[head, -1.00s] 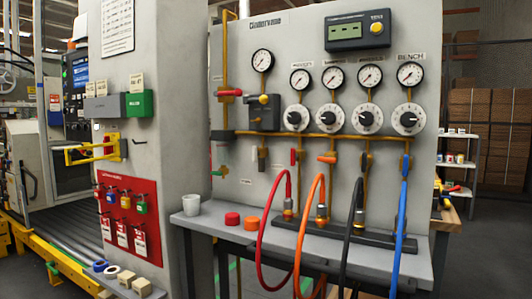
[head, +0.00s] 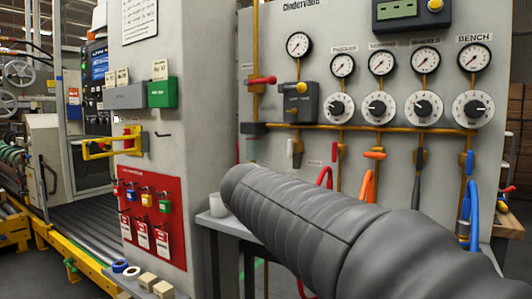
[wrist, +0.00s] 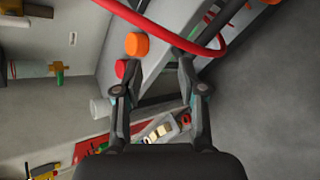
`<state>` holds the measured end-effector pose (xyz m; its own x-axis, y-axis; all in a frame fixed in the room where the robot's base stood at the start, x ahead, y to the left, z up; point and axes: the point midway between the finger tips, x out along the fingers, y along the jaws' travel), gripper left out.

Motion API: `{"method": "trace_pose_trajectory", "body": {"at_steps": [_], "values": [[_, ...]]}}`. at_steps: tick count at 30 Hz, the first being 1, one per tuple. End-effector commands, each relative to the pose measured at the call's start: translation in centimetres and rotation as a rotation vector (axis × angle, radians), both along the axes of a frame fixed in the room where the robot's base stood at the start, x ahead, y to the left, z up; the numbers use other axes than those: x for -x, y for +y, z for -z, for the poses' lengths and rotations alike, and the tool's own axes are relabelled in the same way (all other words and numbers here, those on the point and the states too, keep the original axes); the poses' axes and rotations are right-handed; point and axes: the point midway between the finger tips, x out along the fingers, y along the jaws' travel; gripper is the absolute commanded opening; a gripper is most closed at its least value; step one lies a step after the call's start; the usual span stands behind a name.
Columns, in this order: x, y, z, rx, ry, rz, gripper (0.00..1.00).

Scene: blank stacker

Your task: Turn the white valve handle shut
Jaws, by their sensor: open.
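The white valve handle (head: 290,148) shows in the head view. It stands upright, in line with a short pipe below the brass manifold pipe (head: 330,128), under the grey regulator box (head: 299,103). My grey arm covers the lower middle of that view, a little below the handle, and hides the bench. My gripper (wrist: 158,64) shows in the wrist view only, fingers apart with nothing between them. It is over the bench, near the orange cap (wrist: 137,44) and the red cap (wrist: 120,68). I cannot make out the white handle in the wrist view.
Several gauges and dials fill the panel. A red handle (head: 262,81) is at its upper left. A red hose (wrist: 205,48) loops beside my gripper. A white cup (head: 218,206) stands at the bench's left end. A grey pillar (head: 205,60) stands left of the panel.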

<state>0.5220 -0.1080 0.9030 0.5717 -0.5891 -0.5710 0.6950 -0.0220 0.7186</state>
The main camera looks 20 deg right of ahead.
Motion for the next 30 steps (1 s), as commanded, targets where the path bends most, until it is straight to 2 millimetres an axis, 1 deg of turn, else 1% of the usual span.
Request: {"method": "trace_pose_trajectory", "body": {"at_steps": [1,2,3,6,9,12,15,20,23,30], "values": [[-2.6,-0.3,-1.2,0.119,0.037,-0.048,0.4],[-4.0,-0.6,-2.3,0.197,0.061,-0.077,0.4],[-5.8,-0.8,-3.6,0.302,0.096,-0.112,0.4],[-9.9,-1.0,-6.7,0.55,0.184,-0.177,0.4],[-13.2,-0.9,-9.3,0.763,0.267,-0.213,0.4],[-15.5,-0.6,-11.2,0.923,0.337,-0.226,0.4],[-16.9,-0.2,-12.5,1.026,0.386,-0.229,0.4],[-17.9,-0.3,-13.3,1.089,0.418,-0.227,0.4],[-18.5,-1.1,-13.4,1.093,0.421,-0.226,0.4],[-21.1,-4.5,-13.4,1.089,0.42,-0.226,0.4]]}}
